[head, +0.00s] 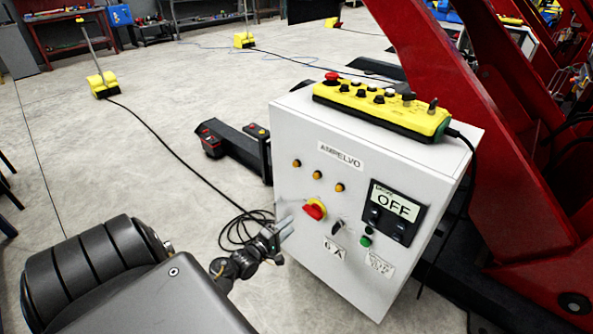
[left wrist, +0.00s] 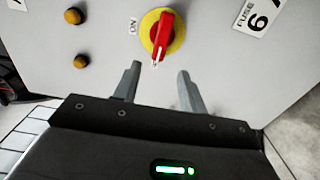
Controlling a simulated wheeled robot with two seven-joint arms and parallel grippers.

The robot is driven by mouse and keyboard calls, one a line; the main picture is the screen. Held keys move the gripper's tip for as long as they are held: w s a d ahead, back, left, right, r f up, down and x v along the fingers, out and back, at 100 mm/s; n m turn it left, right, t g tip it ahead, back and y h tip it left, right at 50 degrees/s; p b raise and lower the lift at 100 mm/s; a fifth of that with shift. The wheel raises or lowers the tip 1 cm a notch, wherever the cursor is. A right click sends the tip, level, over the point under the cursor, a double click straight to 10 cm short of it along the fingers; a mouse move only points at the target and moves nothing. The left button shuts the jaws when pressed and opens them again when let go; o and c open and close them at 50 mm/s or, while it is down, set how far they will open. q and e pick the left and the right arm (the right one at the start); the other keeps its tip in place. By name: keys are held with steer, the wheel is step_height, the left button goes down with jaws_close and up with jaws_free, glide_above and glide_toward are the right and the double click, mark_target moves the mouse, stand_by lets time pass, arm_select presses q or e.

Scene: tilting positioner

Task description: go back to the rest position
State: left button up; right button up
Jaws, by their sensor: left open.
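My left gripper (head: 284,229) is at the left part of the front face of a white control cabinet (head: 320,215). In the left wrist view my left gripper (left wrist: 156,84) is open and empty, its two fingers apart. The red and yellow rotary switch (left wrist: 161,35) lies just beyond the fingertips; I see no contact. In the head view this switch (head: 315,209) sits to the right of the gripper. A display (head: 393,208) on the cabinet reads OFF. My right gripper is not in view.
A yellow pendant (head: 380,108) with a red button lies on top of the cabinet. Red machine arms (head: 440,70) stand behind and right. Black cable (head: 240,228) coils on the floor left of the cabinet. Yellow foot pedals (head: 102,85) stand farther back. Open floor (head: 100,150) lies left.

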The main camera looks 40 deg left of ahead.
arm_select(q)
steer(key=shift+s, duration=0.8)
